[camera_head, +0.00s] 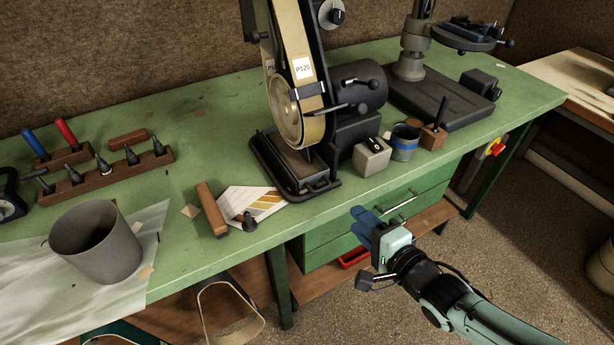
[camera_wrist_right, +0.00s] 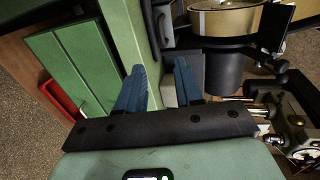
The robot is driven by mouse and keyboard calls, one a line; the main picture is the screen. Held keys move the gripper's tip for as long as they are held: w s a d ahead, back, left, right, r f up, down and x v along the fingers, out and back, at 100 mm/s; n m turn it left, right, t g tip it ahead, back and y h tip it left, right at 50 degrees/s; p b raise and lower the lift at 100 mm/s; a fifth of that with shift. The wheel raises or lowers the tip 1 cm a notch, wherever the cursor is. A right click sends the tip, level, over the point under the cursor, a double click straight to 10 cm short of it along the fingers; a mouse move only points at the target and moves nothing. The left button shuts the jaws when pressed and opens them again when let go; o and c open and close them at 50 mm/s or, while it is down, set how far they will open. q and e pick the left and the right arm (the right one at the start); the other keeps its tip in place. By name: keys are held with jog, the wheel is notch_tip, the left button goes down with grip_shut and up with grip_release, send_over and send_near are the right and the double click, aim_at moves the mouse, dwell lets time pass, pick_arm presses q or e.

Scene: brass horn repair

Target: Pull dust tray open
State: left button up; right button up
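The belt grinder (camera_head: 300,90) stands on the green bench. At its foot is a low black tray (camera_head: 312,187) with a raised rim, which looks like the dust tray; it sits under the wheel, close to the bench's front edge. My right gripper (camera_head: 360,222) is in front of the bench edge, to the right of and below the tray, apart from it. Its two blue fingers are spread with nothing between them, as the right wrist view (camera_wrist_right: 160,65) shows. I cannot surely pick out the tray in that view. My left gripper is not in view.
Right of the tray stand a grey block (camera_head: 371,158), a blue-banded cup (camera_head: 404,143) and a wooden block (camera_head: 433,137). Drawers with metal handles (camera_head: 400,204) hang under the bench.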

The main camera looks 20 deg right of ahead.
aim_at(325, 189)
jog(key=p+x, duration=0.3)
jog(key=x, duration=1)
jog(key=shift+r, duration=0.2)
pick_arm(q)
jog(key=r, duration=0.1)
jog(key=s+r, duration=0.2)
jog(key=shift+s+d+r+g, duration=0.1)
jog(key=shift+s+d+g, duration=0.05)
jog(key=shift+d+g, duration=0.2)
pick_arm(e)
grip_shut()
jog(key=shift+d, duration=0.1)
dwell(0.4)
